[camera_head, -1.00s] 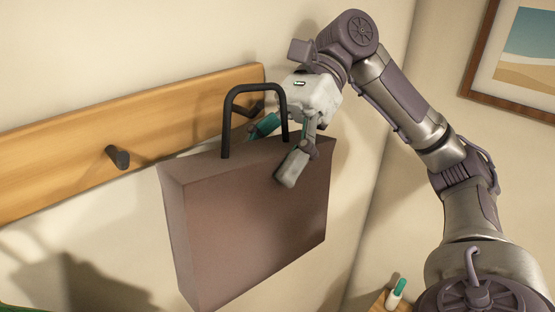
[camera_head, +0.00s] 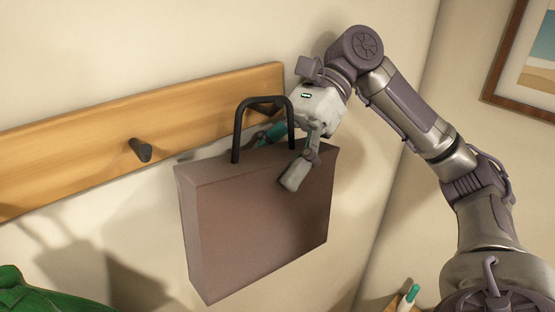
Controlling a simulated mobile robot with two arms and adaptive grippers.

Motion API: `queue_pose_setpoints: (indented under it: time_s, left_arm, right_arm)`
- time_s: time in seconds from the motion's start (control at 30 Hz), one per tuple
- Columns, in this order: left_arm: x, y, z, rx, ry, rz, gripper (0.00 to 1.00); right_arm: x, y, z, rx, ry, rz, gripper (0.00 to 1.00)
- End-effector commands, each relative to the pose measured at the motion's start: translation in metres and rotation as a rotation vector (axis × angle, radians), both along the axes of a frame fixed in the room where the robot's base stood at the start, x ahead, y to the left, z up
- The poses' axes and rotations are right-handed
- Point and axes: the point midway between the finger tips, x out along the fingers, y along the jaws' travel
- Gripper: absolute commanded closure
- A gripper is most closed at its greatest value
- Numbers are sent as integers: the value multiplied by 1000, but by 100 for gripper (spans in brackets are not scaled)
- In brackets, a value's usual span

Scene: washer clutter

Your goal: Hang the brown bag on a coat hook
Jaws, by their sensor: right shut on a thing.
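The brown bag (camera_head: 258,220) hangs in the air in front of the wall, slightly tilted, with its black arched handle (camera_head: 239,128) standing up. My right gripper (camera_head: 276,154) is shut on the upper right part of the bag beside the handle. One grey finger lies on the near face; the other finger is partly hidden behind the bag's top. A dark coat hook (camera_head: 140,149) sticks out of the wooden board, left of the handle and apart from it. Another hook is mostly hidden behind the handle, so I cannot tell whether they touch. My left gripper is not in view.
The wooden board (camera_head: 60,165) runs along the wall behind the bag. A green object (camera_head: 40,290) shows at the lower left. A white and green item (camera_head: 409,297) stands at the bottom right. A framed picture (camera_head: 525,60) hangs at the upper right.

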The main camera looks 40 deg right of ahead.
Motion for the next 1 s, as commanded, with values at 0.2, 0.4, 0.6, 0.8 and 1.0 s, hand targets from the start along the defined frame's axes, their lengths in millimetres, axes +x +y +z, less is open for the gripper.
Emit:
queue_pose_setpoints:
  time_s: [0.2, 0.4, 0.6, 0.8, 1.0]
  left_arm:
    - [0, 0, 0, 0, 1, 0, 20]
    - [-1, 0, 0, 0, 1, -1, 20]
    - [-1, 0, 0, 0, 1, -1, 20]
    - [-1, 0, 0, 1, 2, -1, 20]
    - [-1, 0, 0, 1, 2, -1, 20]
  right_arm:
    - [1, 0, -1, 1, 4, -3, 97]
    - [1, 0, -1, 1, 5, -4, 97]
    - [1, 0, -1, 0, 5, -3, 4]
    - [1, 0, -2, -2, 5, -3, 0]
    - [1, 0, -2, -2, 4, -4, 0]
